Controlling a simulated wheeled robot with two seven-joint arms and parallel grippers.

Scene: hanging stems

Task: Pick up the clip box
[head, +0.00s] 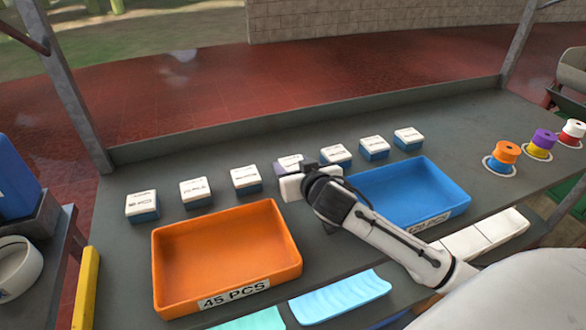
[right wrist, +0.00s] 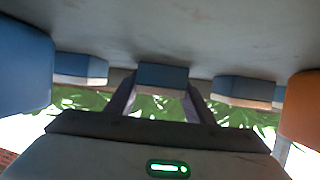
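Several small boxes with white labelled lids and blue sides stand in a row along the back of the table; I cannot read which label names the clip box. In the right wrist view, upside down, a blue-sided box (right wrist: 162,75) shows between the two fingers of my right gripper (right wrist: 161,88). The fingers are apart, one on each side; contact is not visible. My left gripper is not in view.
An orange tray (head: 162,270) labelled 45 PCS stands front left of my right gripper. A blue tray (head: 440,208) lies to the right, partly behind my forearm. Neighbouring boxes (head: 246,180) and (head: 336,155) stand close on both sides. Coloured spools (head: 505,153) stand far right.

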